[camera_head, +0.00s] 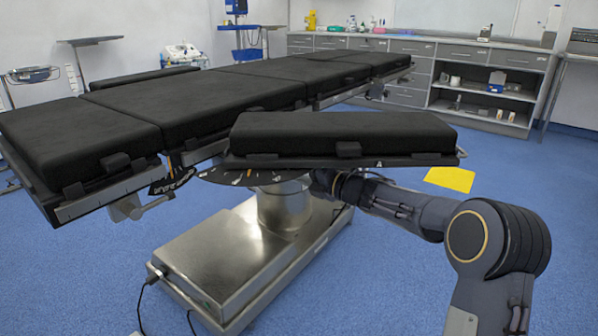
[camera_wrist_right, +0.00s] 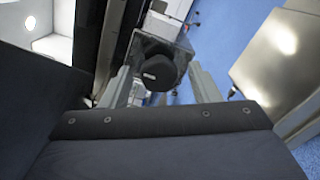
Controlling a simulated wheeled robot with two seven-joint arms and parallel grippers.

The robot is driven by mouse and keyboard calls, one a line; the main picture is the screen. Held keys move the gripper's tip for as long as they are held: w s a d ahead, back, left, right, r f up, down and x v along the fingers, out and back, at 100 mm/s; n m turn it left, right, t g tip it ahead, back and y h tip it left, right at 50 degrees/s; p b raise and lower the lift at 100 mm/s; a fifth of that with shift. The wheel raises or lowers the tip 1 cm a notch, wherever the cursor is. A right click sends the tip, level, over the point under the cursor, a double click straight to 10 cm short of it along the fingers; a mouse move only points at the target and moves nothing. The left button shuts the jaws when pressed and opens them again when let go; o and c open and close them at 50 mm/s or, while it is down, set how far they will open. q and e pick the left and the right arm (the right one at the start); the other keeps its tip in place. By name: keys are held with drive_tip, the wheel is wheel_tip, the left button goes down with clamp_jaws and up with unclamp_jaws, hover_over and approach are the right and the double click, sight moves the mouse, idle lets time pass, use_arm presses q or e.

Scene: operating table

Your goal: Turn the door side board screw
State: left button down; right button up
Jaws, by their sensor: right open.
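The side board (camera_head: 345,130), a black pad on a thin plate, sticks out from the near side of the operating table (camera_head: 215,100). My right arm reaches in from the lower right and its end is hidden under the side board in the head view. In the right wrist view, my right gripper (camera_wrist_right: 162,80) is open, its two grey fingers apart. A round black screw knob (camera_wrist_right: 160,68) shows between the fingers. I cannot tell whether the fingers touch it. The screw is hidden in the head view. My left gripper is not in view.
The metal table base (camera_head: 235,250) stands below the board and also shows at the right of the right wrist view (camera_wrist_right: 275,65). A yellow patch (camera_head: 450,179) lies on the blue floor. Grey cabinets (camera_head: 475,65) line the back. The floor at the front is mostly clear.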

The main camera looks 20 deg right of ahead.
drive_tip(key=p+v, duration=0.2)
drive_tip(key=v, duration=0.5)
drive_tip(key=shift+s+d, duration=0.25)
drive_tip(key=shift+s, duration=0.1)
drive_tip(key=shift+s, duration=0.1)
